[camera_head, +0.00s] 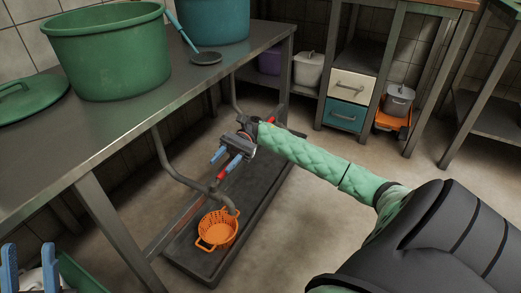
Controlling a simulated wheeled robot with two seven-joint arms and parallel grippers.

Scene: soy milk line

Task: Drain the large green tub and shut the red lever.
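The large green tub (108,52) stands upright on the steel table at upper left; its inside is mostly out of sight. Below the table, a bent grey drain pipe (178,178) runs down to an orange strainer basket (217,232). A red lever (221,175) shows by this pipe, partly hidden by my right gripper (217,165). The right gripper's blue fingers are apart, with one at the lever; I cannot tell whether they touch. My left gripper (29,264) is open and empty at the bottom left corner.
A teal tub (212,18) and a ladle (205,58) are on the table (180,90); a green lid (30,97) lies at left. A second pipe with a red part (268,120) is behind my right gripper. A dark floor tray (262,180) lies below. The floor at right is clear.

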